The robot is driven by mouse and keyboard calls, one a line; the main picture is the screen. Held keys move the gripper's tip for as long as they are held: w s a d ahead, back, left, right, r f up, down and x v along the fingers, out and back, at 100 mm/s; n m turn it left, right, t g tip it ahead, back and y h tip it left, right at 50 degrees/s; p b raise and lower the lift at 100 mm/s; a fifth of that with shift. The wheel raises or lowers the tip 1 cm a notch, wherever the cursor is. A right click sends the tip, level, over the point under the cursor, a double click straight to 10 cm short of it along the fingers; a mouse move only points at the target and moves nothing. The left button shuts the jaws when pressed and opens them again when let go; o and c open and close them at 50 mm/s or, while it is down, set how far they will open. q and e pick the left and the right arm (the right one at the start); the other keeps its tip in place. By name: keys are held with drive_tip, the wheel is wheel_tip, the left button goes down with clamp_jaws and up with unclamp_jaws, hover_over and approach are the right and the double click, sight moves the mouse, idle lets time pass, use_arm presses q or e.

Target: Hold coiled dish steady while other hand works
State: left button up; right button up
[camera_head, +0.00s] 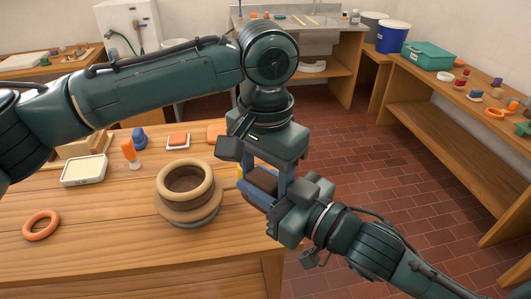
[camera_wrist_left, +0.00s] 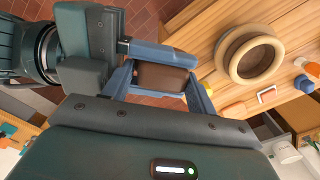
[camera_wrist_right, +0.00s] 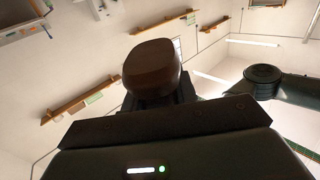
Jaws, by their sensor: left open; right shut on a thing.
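The coiled dish (camera_head: 187,207), a stack of tan, brown and grey rings with an open middle, stands upright on the wooden table. It also shows in the left wrist view (camera_wrist_left: 233,55). My right gripper (camera_head: 258,192) is shut on a dark brown block (camera_head: 263,179), right of the dish and past the table edge. The block fills the middle of the right wrist view (camera_wrist_right: 152,68). My left gripper (camera_wrist_left: 160,82) points down, open, with its fingers on either side of the block; I cannot tell whether they touch it. Neither gripper touches the dish.
An orange ring (camera_head: 41,225), a white tray (camera_head: 83,171), an orange-and-white bottle (camera_head: 130,154) and a blue object (camera_head: 139,138) lie on the table's left part. The table front is clear. A shelf bench (camera_head: 440,118) stands at right, with open tiled floor (camera_head: 370,150) between.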

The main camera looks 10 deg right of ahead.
use_arm(q)
drive_tip(key=shift+f, duration=0.4)
drive_tip(key=shift+c, duration=0.3)
drive_tip(key=c, duration=0.6)
use_arm(e)
drive_tip(key=shift+r, duration=0.15)
use_arm(q)
drive_tip(key=shift+c, duration=0.2)
use_arm(e)
drive_tip(key=o, duration=1)
drive_tip(key=shift+o, duration=0.2)
